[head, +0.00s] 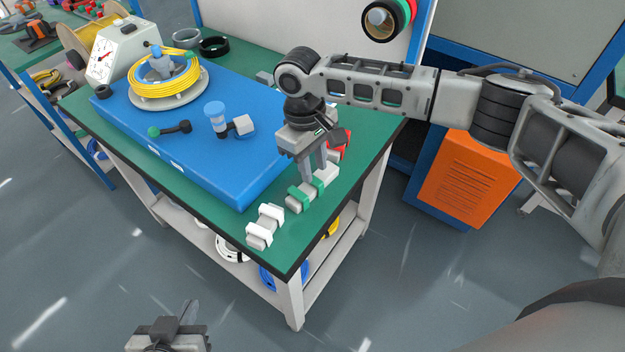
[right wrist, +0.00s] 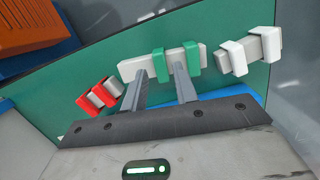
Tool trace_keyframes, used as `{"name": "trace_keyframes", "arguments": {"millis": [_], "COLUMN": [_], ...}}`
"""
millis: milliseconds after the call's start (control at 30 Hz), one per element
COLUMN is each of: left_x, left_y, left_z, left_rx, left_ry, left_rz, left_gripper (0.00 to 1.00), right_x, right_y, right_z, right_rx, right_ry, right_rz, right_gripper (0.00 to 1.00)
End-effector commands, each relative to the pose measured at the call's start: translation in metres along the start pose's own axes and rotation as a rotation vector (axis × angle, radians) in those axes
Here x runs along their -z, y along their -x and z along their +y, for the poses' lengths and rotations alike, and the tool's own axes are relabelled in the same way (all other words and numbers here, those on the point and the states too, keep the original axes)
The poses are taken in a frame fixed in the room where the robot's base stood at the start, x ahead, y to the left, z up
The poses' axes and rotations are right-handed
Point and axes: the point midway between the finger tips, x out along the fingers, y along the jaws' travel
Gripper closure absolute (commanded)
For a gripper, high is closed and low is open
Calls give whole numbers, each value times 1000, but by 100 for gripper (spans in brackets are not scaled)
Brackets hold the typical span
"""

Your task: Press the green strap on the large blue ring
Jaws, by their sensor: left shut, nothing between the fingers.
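Two green straps (head: 318,187) are wrapped around a light grey block near the table's right edge; they also show in the right wrist view (right wrist: 193,60). My right gripper (head: 315,171) is open, its fingers pointing down at this block. In the right wrist view one green strap (right wrist: 159,66) lies between the two fingertips; contact cannot be told. A blue ring-shaped coil (head: 268,278) is partly hidden on the shelf under the table. I cannot tell whether it is the large blue ring. My left gripper (head: 187,312) is shut and empty at the bottom, away from the table.
A white-strapped block (head: 265,226) and red-strapped pieces (right wrist: 99,95) flank the green-strapped one. A blue platform (head: 205,160) carries a yellow cable coil (head: 165,80), a green-ended lever (head: 170,130) and a light blue-topped part (head: 215,112). An orange panel (head: 468,180) stands beyond the table.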

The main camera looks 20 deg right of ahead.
Motion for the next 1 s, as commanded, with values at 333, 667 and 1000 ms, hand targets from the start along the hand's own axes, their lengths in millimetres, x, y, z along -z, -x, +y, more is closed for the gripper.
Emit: {"name": "trace_keyframes", "arguments": {"millis": [333,667,1000], "left_x": [-2,-3,-5], "left_y": [-2,-3,-4], "left_z": [0,0,0], "left_rx": [0,0,0], "left_ry": [-1,-1,-1], "left_rz": [1,2,2], "left_gripper": [100,100,100], "right_x": [1,3,4], "right_y": [-9,-17,-26], "right_z": [0,0,0], "right_rx": [1,1,0], "right_ry": [1,1,0], "right_rz": [-1,0,0], "right_gripper": [71,71,71]}}
